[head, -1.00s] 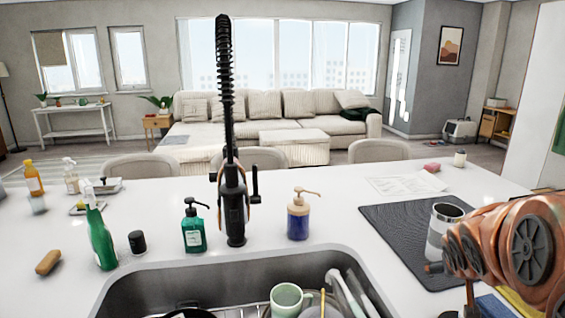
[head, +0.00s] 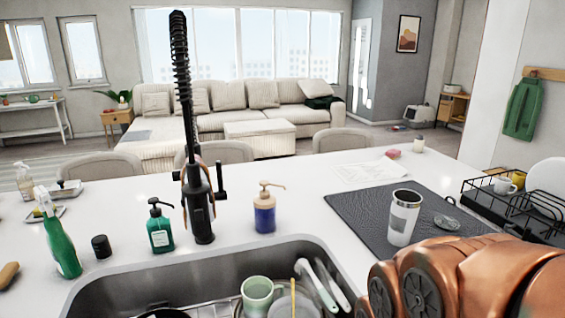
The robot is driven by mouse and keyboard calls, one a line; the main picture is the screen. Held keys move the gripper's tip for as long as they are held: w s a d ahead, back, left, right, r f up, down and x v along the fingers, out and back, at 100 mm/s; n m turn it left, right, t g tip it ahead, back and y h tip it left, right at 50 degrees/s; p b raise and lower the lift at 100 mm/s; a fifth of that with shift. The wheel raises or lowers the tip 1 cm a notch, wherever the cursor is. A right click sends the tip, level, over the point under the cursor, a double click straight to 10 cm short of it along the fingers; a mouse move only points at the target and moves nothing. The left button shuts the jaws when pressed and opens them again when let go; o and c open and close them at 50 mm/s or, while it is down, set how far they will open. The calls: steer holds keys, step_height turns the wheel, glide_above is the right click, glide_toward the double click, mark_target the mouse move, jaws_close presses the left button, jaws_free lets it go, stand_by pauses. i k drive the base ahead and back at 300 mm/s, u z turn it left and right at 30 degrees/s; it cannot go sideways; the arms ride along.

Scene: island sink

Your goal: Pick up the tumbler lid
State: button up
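A small grey, round, flat piece that looks like the tumbler lid (head: 446,222) lies on the dark drying mat (head: 352,208), right of the tumbler. The open-topped white and steel tumbler (head: 404,220) stands upright on the mat, apart from the lid. My copper-coloured arm fills the lower right corner, below the mat in the picture. My gripper is out of view, so its opening and contents do not show.
A black dish rack (head: 520,205) with cups stands right of the mat. The sink (head: 200,278) holds a green mug (head: 258,294) and other dishes. A tall black faucet (head: 200,205), a blue soap bottle (head: 264,212) and a teal bottle (head: 159,228) stand behind it.

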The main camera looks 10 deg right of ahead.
mark_target(447, 224)
steer(key=z, duration=1.25)
